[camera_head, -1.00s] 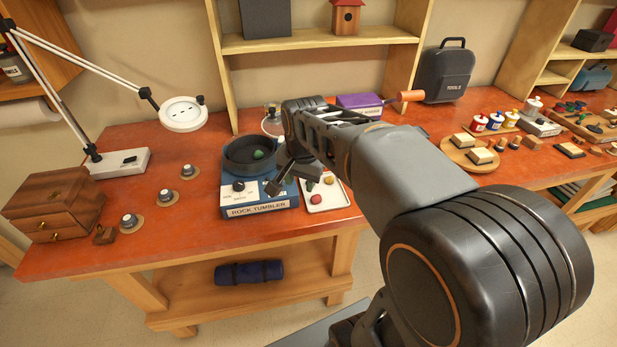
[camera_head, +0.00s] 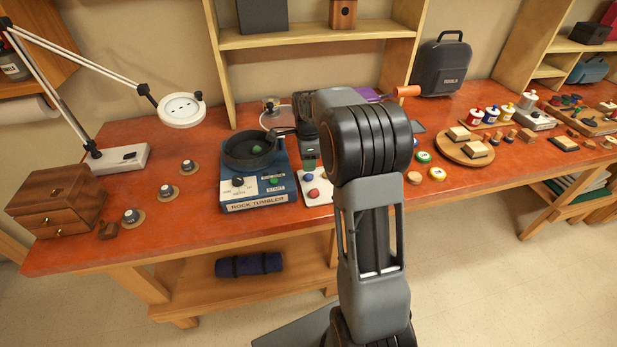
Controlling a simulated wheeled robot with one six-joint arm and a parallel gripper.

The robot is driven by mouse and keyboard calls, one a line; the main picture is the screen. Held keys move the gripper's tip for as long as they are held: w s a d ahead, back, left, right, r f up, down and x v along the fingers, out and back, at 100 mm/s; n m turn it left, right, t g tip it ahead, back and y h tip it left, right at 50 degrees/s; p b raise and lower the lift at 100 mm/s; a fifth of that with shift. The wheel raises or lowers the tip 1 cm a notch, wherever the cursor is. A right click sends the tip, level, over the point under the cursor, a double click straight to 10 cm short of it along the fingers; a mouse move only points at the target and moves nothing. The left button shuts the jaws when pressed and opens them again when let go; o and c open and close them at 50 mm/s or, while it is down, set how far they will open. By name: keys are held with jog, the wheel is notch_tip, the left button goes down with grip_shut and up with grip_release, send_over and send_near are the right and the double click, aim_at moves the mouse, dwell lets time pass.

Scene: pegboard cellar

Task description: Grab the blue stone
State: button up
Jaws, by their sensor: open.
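The blue stone (camera_head: 309,177) lies on a small white tray (camera_head: 325,198) just right of the rock tumbler. A red stone (camera_head: 313,193) lies close in front of it. My gripper (camera_head: 276,134) is open, beside the tumbler's dark bowl and beyond the tray, above and left of the blue stone in the picture. It is small and partly hidden by my arm, and I see nothing held in it. My arm also covers the right part of the tray.
The blue rock tumbler (camera_head: 258,200) holds a green stone (camera_head: 257,150) in its bowl. Several small knobs stand left of it on the red bench (camera_head: 200,222). Colored lidded pots and a round wooden plate (camera_head: 446,152) are right of my arm. A lamp (camera_head: 181,109) overhangs the left side.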

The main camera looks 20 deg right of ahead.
aim_at(308, 175)
jog(key=shift+f+p, duration=0.5)
jog(key=shift+f, duration=2.55)
jog(key=c, duration=0.6)
jog(key=shift+c, duration=0.2)
jog(key=shift+r, duration=0.1)
